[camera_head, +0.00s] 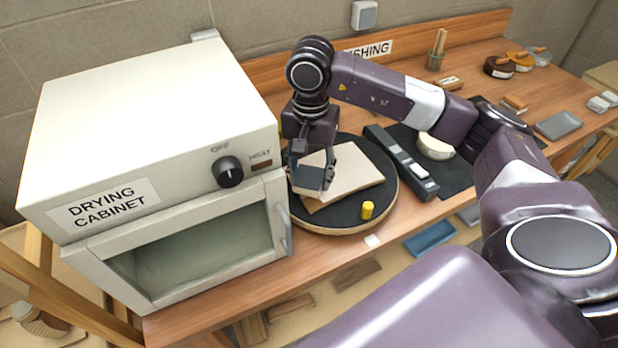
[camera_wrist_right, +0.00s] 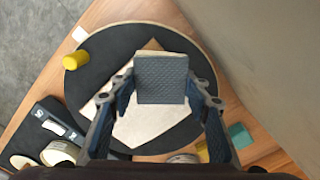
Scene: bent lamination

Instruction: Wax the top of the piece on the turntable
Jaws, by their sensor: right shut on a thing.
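The piece (camera_head: 356,168) is a pale wooden panel lying on the dark top of the round turntable (camera_head: 336,216). It also shows in the right wrist view (camera_wrist_right: 150,122), partly hidden by my gripper. My right gripper (camera_head: 311,172) is over the left part of the piece and shut on a dark grey textured block (camera_wrist_right: 162,84) with a pale edge. I cannot tell whether the block touches the piece. A yellow cylinder (camera_head: 367,210) stands near the turntable's front rim. My left gripper is not in view.
The white drying cabinet (camera_head: 150,130) stands close to the turntable's left, its door shut. A long dark control box (camera_head: 402,163) and a cream roll-like item (camera_head: 435,146) lie to the right. Tins (camera_head: 499,66) and a grey tray (camera_head: 558,125) are farther right.

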